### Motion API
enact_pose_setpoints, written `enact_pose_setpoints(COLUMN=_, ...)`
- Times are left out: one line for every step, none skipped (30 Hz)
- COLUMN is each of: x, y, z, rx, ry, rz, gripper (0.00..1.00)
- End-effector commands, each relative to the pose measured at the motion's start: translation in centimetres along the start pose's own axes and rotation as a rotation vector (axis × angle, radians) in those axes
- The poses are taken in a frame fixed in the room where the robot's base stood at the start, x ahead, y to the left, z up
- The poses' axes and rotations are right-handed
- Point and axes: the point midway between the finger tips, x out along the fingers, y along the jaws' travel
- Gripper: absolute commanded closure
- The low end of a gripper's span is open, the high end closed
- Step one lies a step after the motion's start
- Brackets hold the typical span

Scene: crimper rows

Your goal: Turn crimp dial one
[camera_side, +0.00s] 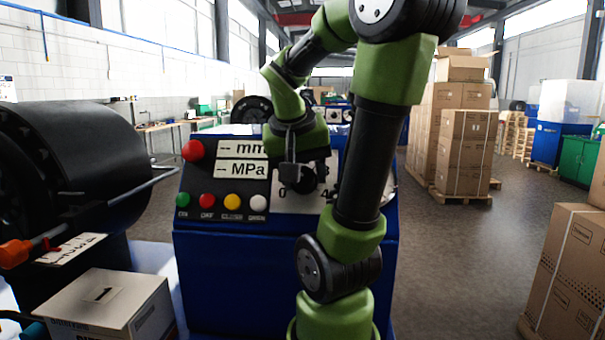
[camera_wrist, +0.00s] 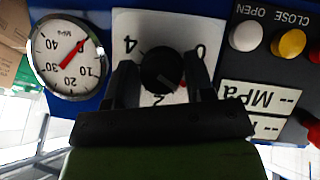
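The crimp dial (camera_wrist: 158,70) is a round black knob on a white plate (camera_wrist: 128,22) marked 0, 2 and 4, seen upside down in the wrist view. A small red mark shows at its lower right, close to one finger. My gripper (camera_wrist: 161,78) has one finger on each side of the knob, with the knob between them; I cannot tell whether they touch it. In the side view my gripper (camera_side: 298,178) is at the front of the blue crimper (camera_side: 240,270), hiding most of the dial; the 0 and 4 show below it.
A pressure gauge (camera_wrist: 67,55) with a red needle is beside the dial plate. Green, red, yellow and white buttons (camera_side: 232,201) and mm and MPa displays (camera_side: 242,169) are left of the dial.

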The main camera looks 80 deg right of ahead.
Motion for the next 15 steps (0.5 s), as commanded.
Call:
enact_pose_setpoints(x=-0.01, y=-0.11, z=0.01, rx=-0.001, ry=-0.001, rz=-0.005, gripper=0.75)
enact_pose_setpoints(x=-0.01, y=-0.12, z=0.01, rx=-0.001, ry=-0.001, rz=-0.005, gripper=0.75)
enact_pose_setpoints(x=-0.01, y=-0.12, z=0.01, rx=0.002, ry=-0.001, rz=-0.007, gripper=0.75)
enact_pose_setpoints(x=0.00, y=-0.10, z=0.01, rx=0.010, ry=-0.001, rz=-0.012, gripper=0.75)
enact_pose_setpoints(x=0.00, y=-0.09, z=0.02, rx=0.022, ry=0.000, rz=-0.020, gripper=0.75)
enact_pose_setpoints(x=0.00, y=-0.05, z=0.05, rx=0.047, ry=0.000, rz=-0.035, gripper=0.75)
enact_pose_setpoints(x=0.00, y=-0.02, z=0.05, rx=0.071, ry=0.000, rz=-0.049, gripper=0.75)
enact_pose_setpoints(x=0.00, y=0.01, z=0.04, rx=0.096, ry=0.002, rz=-0.064, gripper=0.75)
enact_pose_setpoints(x=0.00, y=0.03, z=0.03, rx=0.129, ry=0.004, rz=-0.084, gripper=0.75)
enact_pose_setpoints(x=0.00, y=0.04, z=0.03, rx=0.152, ry=0.005, rz=-0.099, gripper=0.75)
enact_pose_setpoints(x=0.00, y=0.05, z=0.04, rx=0.171, ry=0.005, rz=-0.111, gripper=0.75)
enact_pose_setpoints(x=0.00, y=0.05, z=0.03, rx=0.193, ry=0.007, rz=-0.127, gripper=0.75)
enact_pose_setpoints(x=0.00, y=0.05, z=0.04, rx=0.207, ry=0.008, rz=-0.136, gripper=0.75)
enact_pose_setpoints(x=0.00, y=0.03, z=0.03, rx=0.218, ry=0.008, rz=-0.144, gripper=0.75)
enact_pose_setpoints(x=0.00, y=0.02, z=0.01, rx=0.227, ry=0.010, rz=-0.151, gripper=0.75)
